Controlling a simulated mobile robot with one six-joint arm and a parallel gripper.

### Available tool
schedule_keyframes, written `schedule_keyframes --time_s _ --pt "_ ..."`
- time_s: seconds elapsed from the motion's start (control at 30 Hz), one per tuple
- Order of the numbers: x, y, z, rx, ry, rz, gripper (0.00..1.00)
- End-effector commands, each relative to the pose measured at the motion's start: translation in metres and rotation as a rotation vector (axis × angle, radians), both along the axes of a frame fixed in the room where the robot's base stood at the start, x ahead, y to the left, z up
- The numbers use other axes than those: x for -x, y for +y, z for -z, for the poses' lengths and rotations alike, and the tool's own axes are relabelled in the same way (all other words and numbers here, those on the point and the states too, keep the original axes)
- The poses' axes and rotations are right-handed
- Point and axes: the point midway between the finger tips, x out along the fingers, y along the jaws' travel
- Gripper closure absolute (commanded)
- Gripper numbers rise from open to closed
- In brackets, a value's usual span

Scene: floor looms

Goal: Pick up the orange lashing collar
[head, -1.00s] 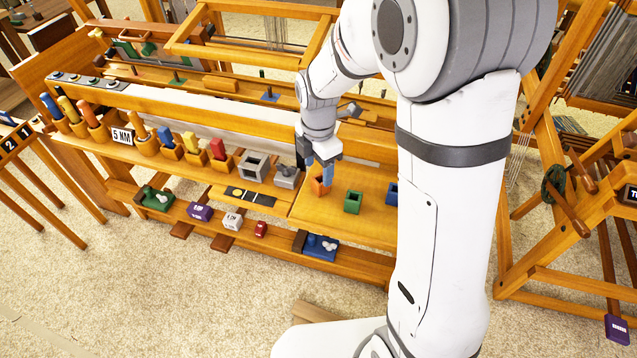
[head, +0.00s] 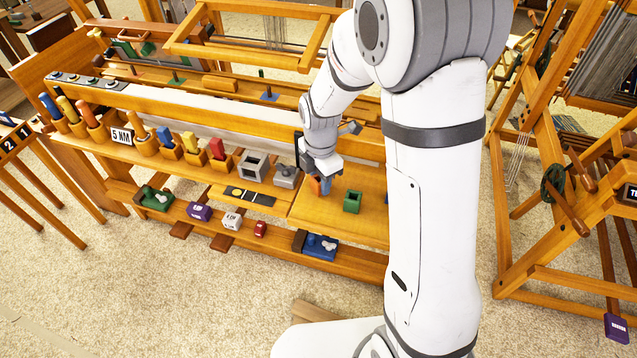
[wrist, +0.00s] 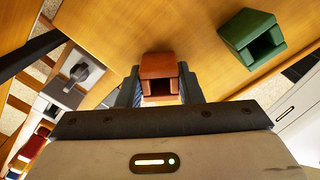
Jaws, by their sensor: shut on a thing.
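The orange lashing collar (wrist: 159,68) is a small block with a square opening, seen in the wrist view between the two fingers. My gripper (wrist: 160,88) is shut on it, one finger on each side. In the head view my gripper (head: 322,184) is low over the right part of the wooden shelf, and only a bit of the orange collar (head: 316,187) shows beside the fingers. I cannot tell whether the collar still touches the shelf.
A green collar (head: 352,201) stands just right of my gripper and also shows in the wrist view (wrist: 252,36). A grey block with a lever (head: 286,176) and a grey open box (head: 253,166) stand to the left. The loom beam (head: 215,109) runs behind.

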Motion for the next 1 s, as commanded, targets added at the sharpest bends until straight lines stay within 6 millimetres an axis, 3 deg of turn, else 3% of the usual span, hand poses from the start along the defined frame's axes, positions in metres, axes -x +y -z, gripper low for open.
schedule_keyframes --time_s 0.2,0.47,1.0 --pt "0.000 0.000 0.000 0.000 0.000 -0.001 0.90" --pt "0.000 0.001 -0.003 0.000 -0.001 -0.001 0.90" --pt "-0.001 0.001 -0.093 -0.001 -0.003 -0.002 0.90"
